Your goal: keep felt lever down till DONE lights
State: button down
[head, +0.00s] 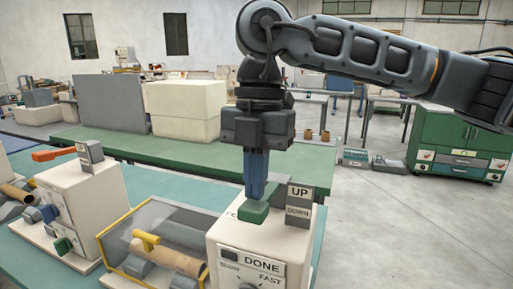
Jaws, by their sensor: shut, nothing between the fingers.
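The cream winder (222,245) stands at the front. A green lever pad (253,213) is on its top, beside a partly hidden label starting "FE". My gripper (256,194) points straight down over the pad with its blue fingers shut and empty. The fingertips reach the pad's top in the picture; I cannot tell whether they press on it. On the UP/DOWN sign (299,204), UP is pale and DOWN is darker grey. The DONE panel (262,263) on the front is pale with dark letters; I see no clear glow.
A dial with SLOW and FAST marks sits below DONE. A yellow-framed clear guard (165,240) over a brown tube stands left of the winder. A second cream machine (72,205) with an orange lever is further left. Open floor lies right.

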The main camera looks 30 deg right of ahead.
aim_at(252, 206)
jog(key=shift+f, duration=0.35)
jog(key=shift+f+b, duration=0.3)
jog(key=shift+b, duration=0.15)
jog(key=f+b, duration=0.2)
jog(key=b, duration=0.1)
jog(key=a+f+b, duration=0.1)
jog(key=b, duration=0.1)
jog(key=shift+s, duration=0.35)
jog(key=shift+s+f+b, duration=0.1)
jog(key=shift+f+b, duration=0.1)
jog(key=shift+b, duration=0.45)
jog(key=shift+s+a+f, duration=0.15)
jog(key=shift+f, duration=0.05)
jog(key=shift+r, duration=0.55)
notch_tip(252, 206, up, 14)
jog(key=a+p, duration=0.1)
jog(key=shift+s+a, duration=0.2)
jog(key=shift+s, duration=0.2)
